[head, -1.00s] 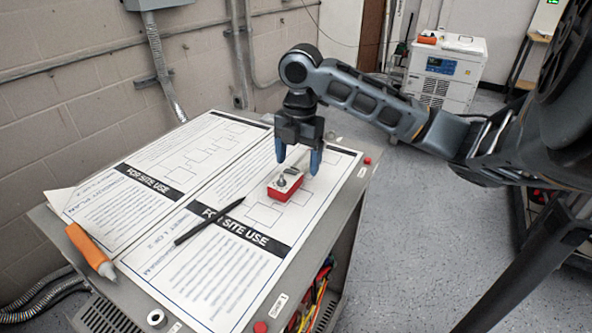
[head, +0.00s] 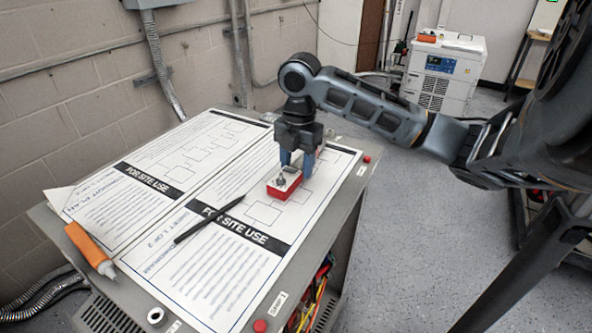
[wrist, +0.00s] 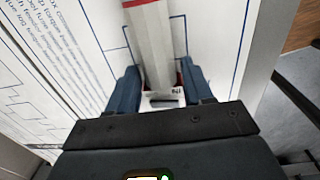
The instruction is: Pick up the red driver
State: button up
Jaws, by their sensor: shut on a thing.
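The red driver (head: 283,188) is a small red box with a pale top and a dark knob-like part, resting on the printed sheet. My gripper (head: 296,172) points straight down over it, with its blue fingers on either side of the driver's far part. In the wrist view, the driver (wrist: 160,48) shows as a long pale top with a red edge between the fingertips (wrist: 160,85). My gripper is shut on the driver, which shows no clear gap from the paper. The far end of the driver is partly hidden by the fingers.
Printed sheets (head: 228,280) cover the grey cabinet top. A black pen (head: 208,221) lies left of the driver, and an orange tube (head: 88,247) lies at the left edge. A block wall stands behind; floor is open to the right.

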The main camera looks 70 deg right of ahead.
aim_at(296, 163)
jog(key=shift+c, duration=1.4)
jog(key=shift+r, duration=0.8)
notch_tip(296, 163, up, 3)
jog(key=shift+f, duration=0.1)
jog(key=s+d+r, duration=0.2)
jog(key=s, duration=0.1)
jog(key=s+d+r+b, duration=0.1)
jog(key=s+d+r, duration=0.1)
jog(key=s, duration=0.1)
jog(key=s+d+r, duration=0.1)
jog(key=s+r, duration=0.1)
jog(key=s, duration=0.2)
jog(key=shift+s+d+r, duration=0.1)
jog(key=shift+d+r, duration=0.25)
jog(key=shift+d, duration=0.05)
